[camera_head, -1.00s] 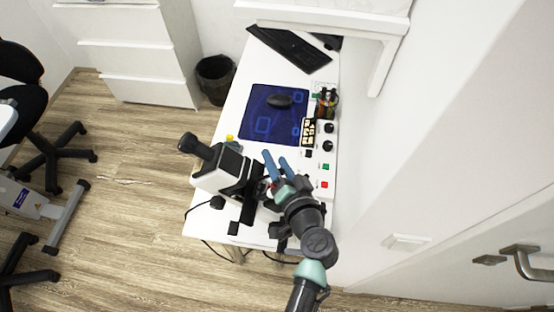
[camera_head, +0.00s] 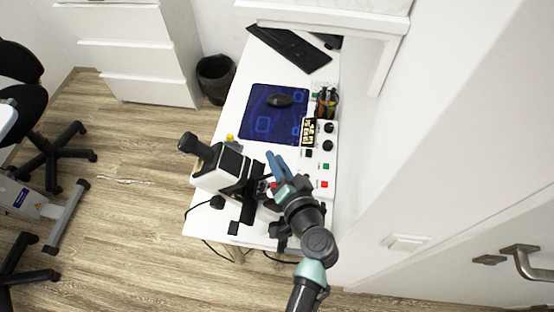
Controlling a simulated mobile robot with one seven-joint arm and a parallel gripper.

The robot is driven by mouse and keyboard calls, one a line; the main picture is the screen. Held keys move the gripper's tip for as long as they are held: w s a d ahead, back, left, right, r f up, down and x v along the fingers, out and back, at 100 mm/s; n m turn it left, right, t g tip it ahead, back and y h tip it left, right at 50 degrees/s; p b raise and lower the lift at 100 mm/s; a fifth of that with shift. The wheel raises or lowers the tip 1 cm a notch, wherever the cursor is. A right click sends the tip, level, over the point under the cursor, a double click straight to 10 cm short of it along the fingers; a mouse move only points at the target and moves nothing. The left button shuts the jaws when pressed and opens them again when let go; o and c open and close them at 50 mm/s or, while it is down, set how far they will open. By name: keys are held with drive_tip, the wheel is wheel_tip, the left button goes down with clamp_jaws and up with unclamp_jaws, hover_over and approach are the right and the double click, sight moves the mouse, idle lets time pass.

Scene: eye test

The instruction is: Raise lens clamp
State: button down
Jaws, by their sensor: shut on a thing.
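A white and black lens-measuring instrument (camera_head: 231,166) stands on the white desk, with a dark eyepiece (camera_head: 194,145) tilted up to the left. My gripper (camera_head: 274,157) is at the instrument's right side, its blue fingers pointing to the back of the desk. The fingers are close together, shut on a small part of the instrument that I take to be the lens clamp. The clamp is too small and too hidden by the fingers and black parts for me to make out its shape or height.
A control panel (camera_head: 317,172) with knobs and coloured buttons lies just right of my gripper. Behind are a dark blue mat (camera_head: 262,128) with a mouse (camera_head: 279,101) and a black keyboard (camera_head: 290,48). A wall bounds the right; open floor (camera_head: 120,200) lies left.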

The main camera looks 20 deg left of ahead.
idle(0.7)
drive_tip(key=s+a+r+p, duration=0.1)
drive_tip(key=a+r+p, duration=0.1)
drive_tip(key=a+r, duration=0.2)
drive_tip(key=shift+r, duration=0.2)
drive_tip(key=shift+a, duration=0.1)
drive_tip(key=c, duration=0.8)
unclamp_jaws()
drive_tip(key=shift+s, duration=0.1)
drive_tip(key=shift+o, duration=0.2)
